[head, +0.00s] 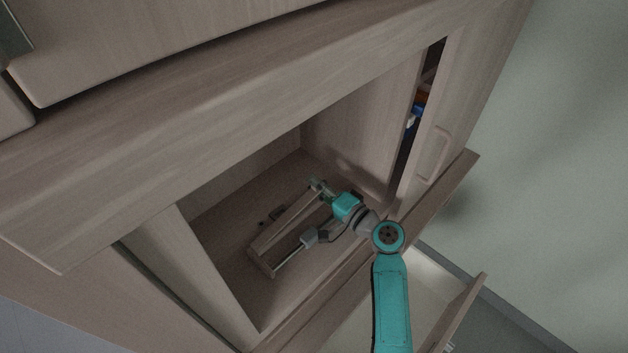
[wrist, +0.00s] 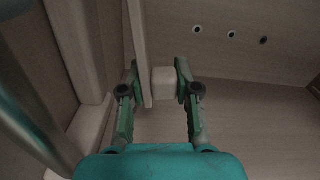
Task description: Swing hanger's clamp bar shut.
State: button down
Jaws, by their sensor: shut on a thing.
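The hanger (head: 262,255) is a pale wooden frame inside the open cabinet compartment, with a long wooden bar (head: 288,219) and a metal rod (head: 287,262) apart from it. My gripper (head: 320,190) reaches in from the right and is at the far upper end of the wooden bar, which I take for the clamp bar. In the wrist view my gripper (wrist: 158,82) is shut with its fingers on either side of a pale block (wrist: 163,82) beside the wooden bar (wrist: 137,38). The exact contact and the joint of the bar are hard to make out.
The compartment's side wall (head: 365,130) stands close to the right of my gripper. A left partition (head: 205,270) and a top panel (head: 230,125) bound the opening. A pulled-out drawer (head: 455,315) is below right. Several small holes (wrist: 231,34) show in a panel.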

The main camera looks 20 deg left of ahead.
jog(key=shift+w+f, duration=0.1)
jog(key=shift+f, duration=0.2)
jog(key=c, duration=1)
grip_release()
jog(key=shift+o, duration=0.2)
jog(key=shift+d, duration=0.1)
jog(key=v, duration=1.1)
jog(key=shift+d, duration=0.3)
jog(key=shift+s+d, duration=0.1)
jog(key=shift+s, duration=0.1)
